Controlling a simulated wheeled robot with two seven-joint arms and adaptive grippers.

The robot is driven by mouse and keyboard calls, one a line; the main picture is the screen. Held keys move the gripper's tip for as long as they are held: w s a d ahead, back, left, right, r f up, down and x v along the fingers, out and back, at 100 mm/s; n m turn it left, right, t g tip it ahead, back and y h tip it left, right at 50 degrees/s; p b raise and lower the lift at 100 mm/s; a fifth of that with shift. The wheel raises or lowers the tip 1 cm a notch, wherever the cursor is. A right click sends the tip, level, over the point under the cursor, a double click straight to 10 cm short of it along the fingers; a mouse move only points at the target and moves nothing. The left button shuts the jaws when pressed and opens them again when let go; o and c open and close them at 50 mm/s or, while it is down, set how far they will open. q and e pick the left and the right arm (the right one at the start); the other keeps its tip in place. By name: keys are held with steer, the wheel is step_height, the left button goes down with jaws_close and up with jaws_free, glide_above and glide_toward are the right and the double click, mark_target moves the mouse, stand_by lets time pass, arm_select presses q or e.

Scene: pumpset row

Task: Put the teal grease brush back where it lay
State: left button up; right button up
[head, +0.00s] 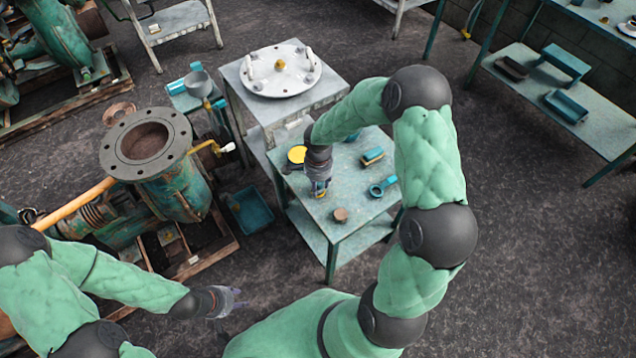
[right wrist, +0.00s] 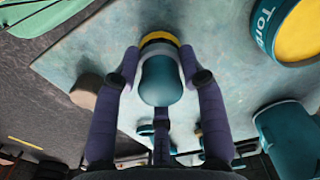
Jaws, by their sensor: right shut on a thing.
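My right gripper (head: 320,190) is over the small grey-teal table (head: 355,222), near its left side. In the right wrist view its fingers (right wrist: 160,85) are closed around the teal grease brush (right wrist: 160,82), which has a yellow band at its far end. The brush points at the tabletop; I cannot tell whether it touches. In the head view the gripper mostly hides the brush. My left gripper (head: 227,302) is low at the front left, away from the table, with its fingers apart and empty.
A higher stand with a white flange plate (head: 280,70) is behind. The rusty pump (head: 170,185) and a blue bin (head: 251,210) are left.

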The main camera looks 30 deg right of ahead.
steer(key=shift+f+b, duration=0.4)
steer(key=shift+b, duration=0.05)
stand_by(0.5)
steer(key=o, duration=1.3)
steer(key=shift+r, duration=0.1)
steer(key=shift+r+p, duration=0.9)
steer(key=shift+r, duration=0.55)
step_height(320, 180, up, 12)
